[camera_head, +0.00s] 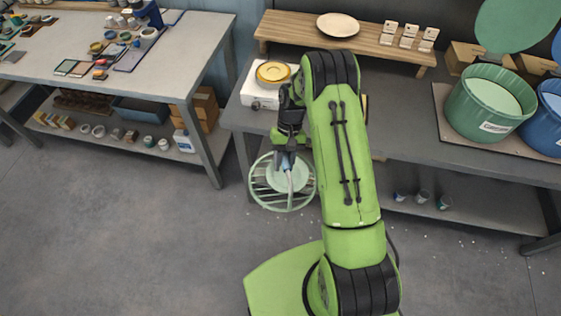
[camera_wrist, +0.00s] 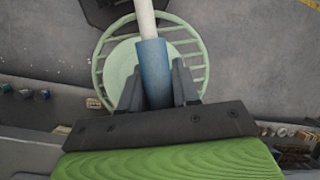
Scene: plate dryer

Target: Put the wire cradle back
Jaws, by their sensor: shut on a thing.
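The wire cradle (camera_head: 257,190) is a pale green round wire frame with a pale disc inside it. It hangs in the air in front of the dark bench, above the floor. My gripper (camera_head: 289,160) is above it, shut on its upright handle. In the wrist view my gripper (camera_wrist: 158,85) has its two dark fingers on either side of the handle's blue sleeve (camera_wrist: 152,62). The cradle's ring (camera_wrist: 196,47) shows behind the handle. The green drum (camera_head: 462,112), with a white label and its round lid raised, stands on the bench at the right. My arm hides part of the bench.
A blue drum (camera_head: 549,130) stands right of the green one. A white device with a yellow-rimmed dish (camera_head: 273,73) sits on the bench's left corner. A wooden riser (camera_head: 375,47) holds a plate (camera_head: 338,25). A cluttered worktable (camera_head: 150,75) is at left. Floor at lower left is clear.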

